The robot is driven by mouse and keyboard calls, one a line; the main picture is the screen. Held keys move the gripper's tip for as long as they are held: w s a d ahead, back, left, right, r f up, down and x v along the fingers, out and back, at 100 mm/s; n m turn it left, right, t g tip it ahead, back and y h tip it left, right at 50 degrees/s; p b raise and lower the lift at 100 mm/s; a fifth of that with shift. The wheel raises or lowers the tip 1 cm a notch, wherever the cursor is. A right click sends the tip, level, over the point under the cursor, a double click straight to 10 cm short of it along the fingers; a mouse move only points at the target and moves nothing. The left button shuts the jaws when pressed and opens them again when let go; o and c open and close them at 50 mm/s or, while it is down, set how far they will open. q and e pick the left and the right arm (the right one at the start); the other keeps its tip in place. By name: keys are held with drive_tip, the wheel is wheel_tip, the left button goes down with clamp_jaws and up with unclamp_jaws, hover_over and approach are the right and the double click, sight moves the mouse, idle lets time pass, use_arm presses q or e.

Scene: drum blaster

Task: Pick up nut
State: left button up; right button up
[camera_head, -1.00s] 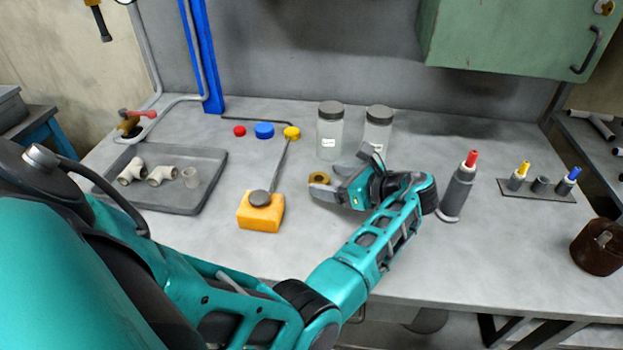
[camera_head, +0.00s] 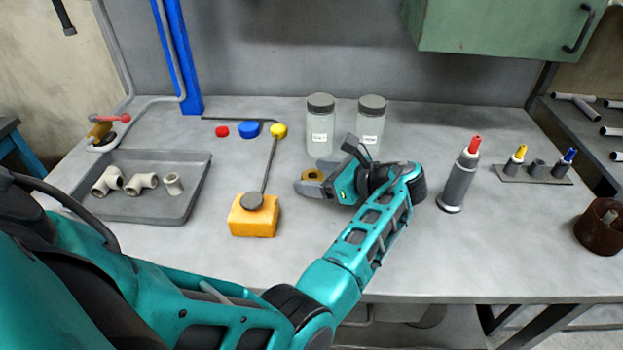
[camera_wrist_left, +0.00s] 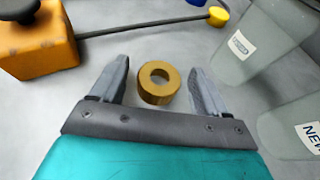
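The nut (camera_head: 312,175) is a small brass ring with a round hole, lying on the grey table in front of the jars. In the left wrist view the nut (camera_wrist_left: 158,83) sits between the two spread fingers, with a gap on each side. My left gripper (camera_head: 308,179) is open and low over the table, its fingers around the nut. It also shows in the left wrist view (camera_wrist_left: 160,80). In the head view the fingers partly hide the nut. My right gripper is not in view.
Two glass jars (camera_head: 320,130) (camera_head: 371,122) stand close behind the gripper. A yellow block with a rod (camera_head: 252,222) is to the left. A grey tray (camera_head: 190,205) holds white pipe fittings. A grey tube with a red tip (camera_head: 457,185) stands to the right.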

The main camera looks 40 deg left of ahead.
use_arm(q)
drive_tip(key=c, duration=1)
